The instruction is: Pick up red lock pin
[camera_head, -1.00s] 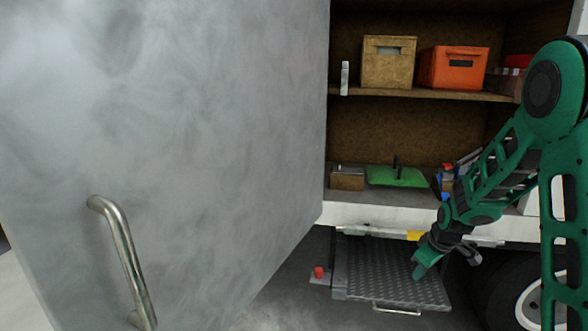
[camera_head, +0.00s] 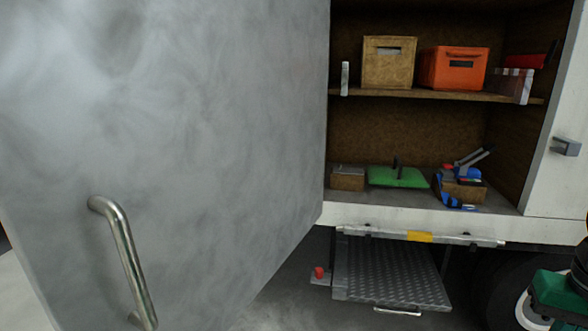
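The red lock pin (camera_head: 319,272) stands on a small grey bracket (camera_head: 320,281) at the left side of the pull-out metal step (camera_head: 388,270), low under the truck body. Nothing touches the pin. My gripper is out of the picture. Only a green and black part of my arm shows at the lower right edge, well to the right of the pin.
A large grey door (camera_head: 170,150) with a metal handle (camera_head: 126,262) fills the left side, close to the pin. Open shelves hold a brown crate (camera_head: 388,70), an orange crate (camera_head: 452,76) and a green item (camera_head: 397,180). A wheel (camera_head: 528,308) is at lower right.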

